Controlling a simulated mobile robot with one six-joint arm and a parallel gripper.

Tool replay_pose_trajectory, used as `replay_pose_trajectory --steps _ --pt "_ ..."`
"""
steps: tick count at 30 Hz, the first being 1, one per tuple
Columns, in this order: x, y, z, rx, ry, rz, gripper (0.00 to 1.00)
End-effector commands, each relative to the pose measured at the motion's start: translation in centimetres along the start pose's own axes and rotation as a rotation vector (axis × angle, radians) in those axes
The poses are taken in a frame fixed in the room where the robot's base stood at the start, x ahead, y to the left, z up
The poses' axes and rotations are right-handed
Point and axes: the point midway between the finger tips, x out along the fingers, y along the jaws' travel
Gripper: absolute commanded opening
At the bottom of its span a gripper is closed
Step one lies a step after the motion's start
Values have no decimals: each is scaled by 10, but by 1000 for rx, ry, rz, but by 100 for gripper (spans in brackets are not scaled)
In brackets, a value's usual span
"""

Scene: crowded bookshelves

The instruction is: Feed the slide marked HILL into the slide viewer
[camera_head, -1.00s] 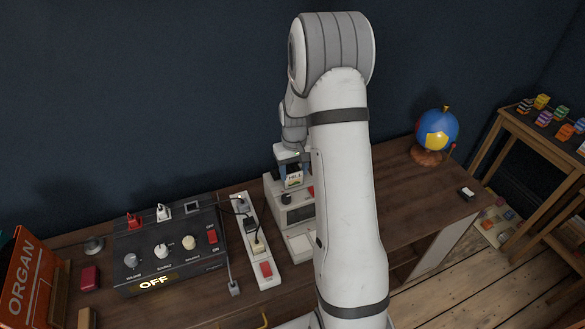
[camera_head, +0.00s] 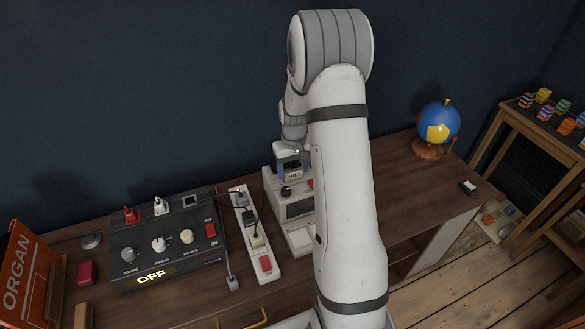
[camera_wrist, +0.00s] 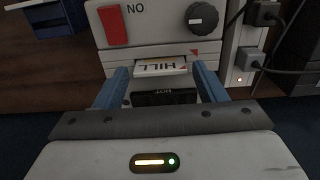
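The slide marked HILL (camera_wrist: 162,66) sits in the opening of the slide viewer (camera_wrist: 150,25), label outward, with its front part showing; how deep it sits is hidden. In the wrist view my gripper (camera_wrist: 160,72) has its blue fingers on either side of the slide, with small gaps beside it, so it looks open. In the head view my gripper (camera_head: 290,166) is over the viewer (camera_head: 293,208), and the HILL label (camera_head: 294,176) shows below it. The viewer has a red switch (camera_wrist: 112,25), a dark knob (camera_wrist: 202,19) and a dark HOT plate (camera_wrist: 165,98).
A power strip (camera_head: 262,263) with cables stands close left of the viewer, beside a black control box (camera_head: 140,238) reading OFF. A globe (camera_head: 438,124) and a small dark slide-like block (camera_head: 468,187) are at the right. The tabletop between viewer and globe is mostly clear.

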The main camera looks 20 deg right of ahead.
Motion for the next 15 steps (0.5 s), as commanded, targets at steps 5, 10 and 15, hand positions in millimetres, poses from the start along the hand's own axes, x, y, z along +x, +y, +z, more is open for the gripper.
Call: replay_pose_trajectory --steps 5,10,15 --pt "0 0 0 -1 0 0 79" --pt "0 0 0 -1 0 0 79" --pt "-10 0 -1 -1 4 1 79"
